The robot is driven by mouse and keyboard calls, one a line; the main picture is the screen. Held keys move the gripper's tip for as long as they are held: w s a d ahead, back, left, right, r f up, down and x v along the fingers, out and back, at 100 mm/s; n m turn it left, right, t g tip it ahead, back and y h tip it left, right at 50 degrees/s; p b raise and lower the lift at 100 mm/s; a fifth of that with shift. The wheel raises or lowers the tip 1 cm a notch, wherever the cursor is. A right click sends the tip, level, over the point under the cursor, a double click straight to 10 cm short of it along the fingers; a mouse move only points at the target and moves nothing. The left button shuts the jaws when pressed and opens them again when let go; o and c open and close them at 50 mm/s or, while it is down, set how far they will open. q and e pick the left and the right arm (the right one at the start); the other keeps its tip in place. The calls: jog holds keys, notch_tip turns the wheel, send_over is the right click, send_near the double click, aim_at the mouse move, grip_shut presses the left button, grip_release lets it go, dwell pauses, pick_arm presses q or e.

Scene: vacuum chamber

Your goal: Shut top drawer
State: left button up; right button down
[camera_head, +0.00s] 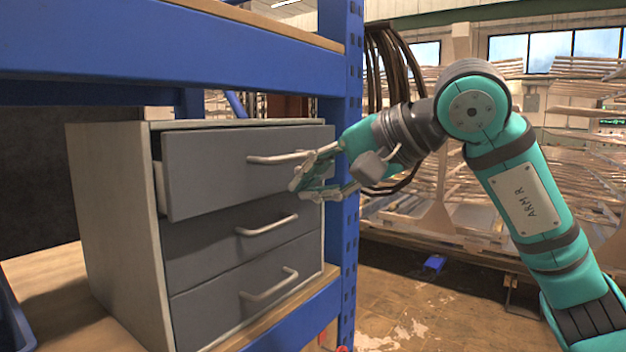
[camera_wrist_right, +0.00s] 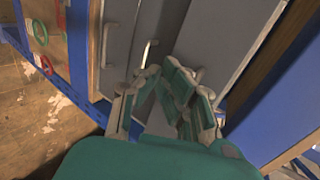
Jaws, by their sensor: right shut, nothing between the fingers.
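A grey drawer cabinet (camera_head: 108,205) with three drawers stands on a wooden shelf. Its top drawer (camera_head: 215,172) sticks out a little past the two drawers below, with a gap showing at its left edge. The top drawer also shows in the right wrist view (camera_wrist_right: 215,38). Its pale bar handle (camera_head: 277,159) reaches to my right gripper (camera_head: 308,188). That gripper is shut and empty, with its fingers in front of the drawer's right part, by the handle's right end. I cannot tell whether they touch. My left gripper is not in view.
The middle drawer (camera_head: 205,242) and bottom drawer (camera_head: 215,298) sit flush, each with a bar handle. A blue rack post (camera_head: 343,240) stands close right of the cabinet, and a blue beam (camera_head: 170,45) runs above it. A blue bin edge (camera_head: 10,318) shows at lower left.

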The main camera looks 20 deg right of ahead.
aim_at(250, 190)
jog(key=p+x, duration=0.1)
jog(key=x, duration=0.2)
jog(key=r+p+x, duration=0.1)
jog(key=x, duration=0.2)
jog(key=w+p+x, duration=0.1)
jog(key=x, duration=0.3)
jog(key=shift+a+r, duration=0.2)
jog(key=shift+r, duration=0.1)
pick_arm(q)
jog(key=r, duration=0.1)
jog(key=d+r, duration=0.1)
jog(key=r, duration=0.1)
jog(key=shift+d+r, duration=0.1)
pick_arm(e)
jog(key=shift+w+f, duration=0.1)
jog(key=shift+w, duration=0.05)
jog(key=shift+w+a, duration=0.15)
jog(key=shift+a, duration=0.05)
jog(key=w+a, duration=0.1)
jog(key=w+a+p, duration=0.1)
jog(key=w, duration=0.1)
jog(key=shift+w+a, duration=0.1)
jog(key=shift+a, duration=0.05)
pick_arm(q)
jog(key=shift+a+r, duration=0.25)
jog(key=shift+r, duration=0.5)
